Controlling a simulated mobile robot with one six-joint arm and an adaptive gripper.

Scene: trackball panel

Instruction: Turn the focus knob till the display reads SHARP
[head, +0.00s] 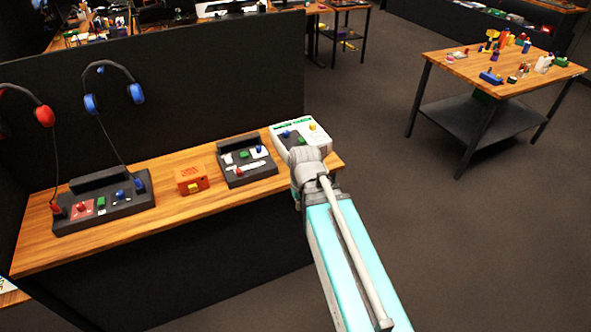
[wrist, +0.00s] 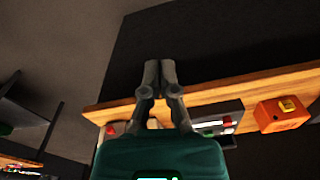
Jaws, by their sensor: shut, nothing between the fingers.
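A white panel (head: 322,140) stands at the right end of the wooden shelf in the head view. It has a green-lit display strip (head: 292,124) along its back edge, too small to read. A blue control (head: 286,134) and a yellow control (head: 312,127) show on its top; I cannot tell which is the focus knob. My arm covers the panel's front part. In the wrist view my gripper (wrist: 159,64) is shut and empty, its fingertips together in front of the dark back wall. Part of the panel (wrist: 116,128) shows behind the fingers.
Left of the panel stand a dark control box (head: 247,172), an orange box (head: 191,180) and a larger dark console (head: 120,209) with headphones (head: 135,92) above it. A dark partition (head: 200,90) rises behind the shelf (head: 165,222). A separate table (head: 470,68) stands at the right.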

